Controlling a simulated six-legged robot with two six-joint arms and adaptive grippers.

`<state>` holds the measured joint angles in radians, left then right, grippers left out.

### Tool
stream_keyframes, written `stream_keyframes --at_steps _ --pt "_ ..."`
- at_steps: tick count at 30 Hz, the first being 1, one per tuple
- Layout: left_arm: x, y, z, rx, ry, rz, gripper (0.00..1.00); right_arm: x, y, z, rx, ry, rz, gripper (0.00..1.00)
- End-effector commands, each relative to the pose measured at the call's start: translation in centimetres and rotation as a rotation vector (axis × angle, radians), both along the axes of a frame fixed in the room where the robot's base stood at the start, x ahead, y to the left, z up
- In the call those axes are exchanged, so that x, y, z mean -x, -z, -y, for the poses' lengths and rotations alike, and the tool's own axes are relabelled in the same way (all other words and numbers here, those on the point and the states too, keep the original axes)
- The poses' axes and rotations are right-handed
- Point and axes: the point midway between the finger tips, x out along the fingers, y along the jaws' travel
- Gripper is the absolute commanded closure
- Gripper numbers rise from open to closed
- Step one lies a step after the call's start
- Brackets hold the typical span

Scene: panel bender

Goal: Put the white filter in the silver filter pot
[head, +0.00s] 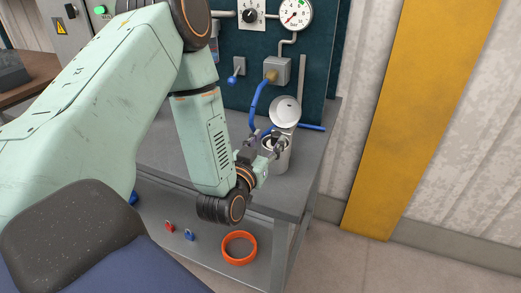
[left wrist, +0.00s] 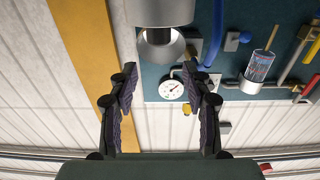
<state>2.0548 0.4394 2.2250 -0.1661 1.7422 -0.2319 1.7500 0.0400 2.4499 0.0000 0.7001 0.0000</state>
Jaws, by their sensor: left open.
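The silver filter pot (head: 282,160) stands upright near the right end of the grey bench, with its round lid (head: 285,111) tipped up at the back. My left gripper (head: 265,143) is at the pot's mouth, its fingers apart on either side of a pale ring with a dark centre. I cannot tell whether this ring is the white filter or the pot's rim. In the left wrist view my left gripper (left wrist: 160,70) is open with nothing clearly between its fingers, and a silver cylinder (left wrist: 160,12) shows beyond them. My right gripper is not in view.
A dark teal panel behind the bench carries a pressure gauge (head: 295,14), a knob and a valve box (head: 277,71) with a blue hose. A yellow post (head: 420,110) stands to the right; the floor there is clear.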

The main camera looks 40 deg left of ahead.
Motion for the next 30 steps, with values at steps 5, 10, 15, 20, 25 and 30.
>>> stream_keyframes --at_steps 5,10,15,20,25,30 --pt "2.7 0.1 0.6 0.002 0.000 -0.003 0.51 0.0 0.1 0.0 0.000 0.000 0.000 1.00" --pt "3.9 0.0 0.9 0.001 -0.001 -0.001 0.51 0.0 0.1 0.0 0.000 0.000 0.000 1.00" --pt "4.1 0.0 0.9 0.001 0.000 0.000 0.51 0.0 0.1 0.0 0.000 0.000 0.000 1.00" --pt "4.1 0.0 0.9 0.001 0.000 0.000 0.51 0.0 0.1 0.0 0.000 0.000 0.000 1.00" --pt "4.0 0.0 0.9 0.001 0.000 0.000 0.51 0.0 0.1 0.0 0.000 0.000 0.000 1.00" --pt "4.0 0.0 0.9 0.000 0.000 0.000 0.51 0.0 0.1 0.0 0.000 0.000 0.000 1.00"
